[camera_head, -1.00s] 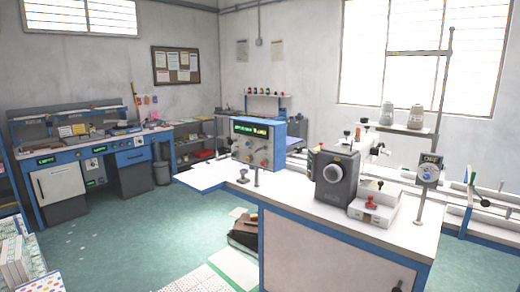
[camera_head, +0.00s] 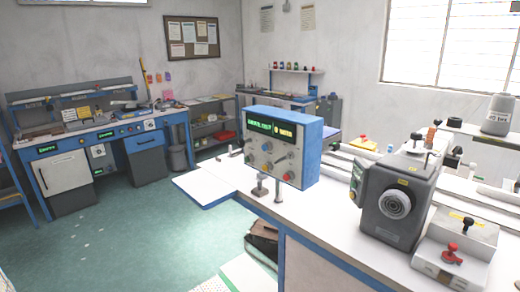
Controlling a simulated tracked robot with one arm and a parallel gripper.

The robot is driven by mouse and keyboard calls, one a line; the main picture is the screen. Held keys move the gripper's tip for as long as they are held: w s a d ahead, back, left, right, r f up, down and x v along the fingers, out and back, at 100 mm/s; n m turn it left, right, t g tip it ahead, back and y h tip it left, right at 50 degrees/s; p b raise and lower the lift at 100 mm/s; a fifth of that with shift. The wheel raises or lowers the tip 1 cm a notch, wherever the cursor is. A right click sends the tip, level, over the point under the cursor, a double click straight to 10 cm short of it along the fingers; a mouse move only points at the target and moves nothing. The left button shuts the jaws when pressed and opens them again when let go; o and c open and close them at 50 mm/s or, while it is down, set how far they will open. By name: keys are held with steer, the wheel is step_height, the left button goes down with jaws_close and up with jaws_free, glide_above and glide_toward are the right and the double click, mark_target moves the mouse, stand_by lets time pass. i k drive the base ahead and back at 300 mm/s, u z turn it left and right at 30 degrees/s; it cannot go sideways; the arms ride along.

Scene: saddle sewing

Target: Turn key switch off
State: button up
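A blue control box (camera_head: 309,150) with a pale front panel stands on a post on the white worktable in the middle of the view. Its front has a lit green and yellow display (camera_head: 275,129) and several small knobs and switches below it, one of them red (camera_head: 265,178). I cannot tell whether one of these is the key switch; they are too small. The small box marked OFF, seen earlier at the right, is out of view. My gripper is not in view.
The white worktable (camera_head: 325,232) also bears a grey machine head (camera_head: 385,203) and a white box (camera_head: 455,248) with red and black knobs at the right. A blue bench (camera_head: 120,150) stands along the left wall.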

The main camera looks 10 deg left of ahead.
mark_target(290, 155)
steer(key=u, duration=0.4)
steer(key=i, duration=1.4)
steer(key=u, duration=0.5)
